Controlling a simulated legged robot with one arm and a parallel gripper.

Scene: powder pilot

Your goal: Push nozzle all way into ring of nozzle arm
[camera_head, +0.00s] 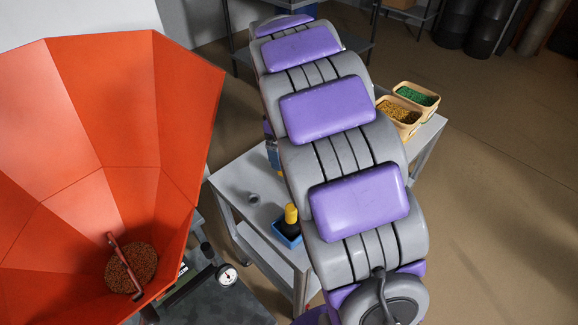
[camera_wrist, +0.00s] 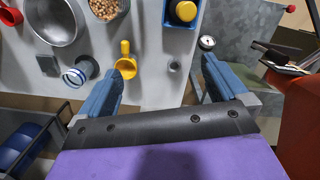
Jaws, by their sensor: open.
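My gripper (camera_wrist: 160,68) is open, with its two blue fingers wide apart above the grey table and nothing held between them. In the head view my arm hides the gripper. A small grey cylinder, possibly the nozzle, stands on the table (camera_head: 228,178) in the head view (camera_head: 253,198). A small grey piece, likely the same one, shows between the fingers in the wrist view (camera_wrist: 174,66), apart from both. Dark metal parts by the gauge (camera_head: 227,275) may belong to the nozzle arm, but I cannot make out its ring.
A large orange hopper (camera_head: 115,95) with brown pellets fills the left. A blue tray (camera_head: 286,233) holds a yellow-capped bottle. Bins of yellow and green granules (camera_head: 417,93) stand at the far end. A yellow scoop (camera_wrist: 126,62) and metal bowl (camera_wrist: 55,20) lie near the fingers.

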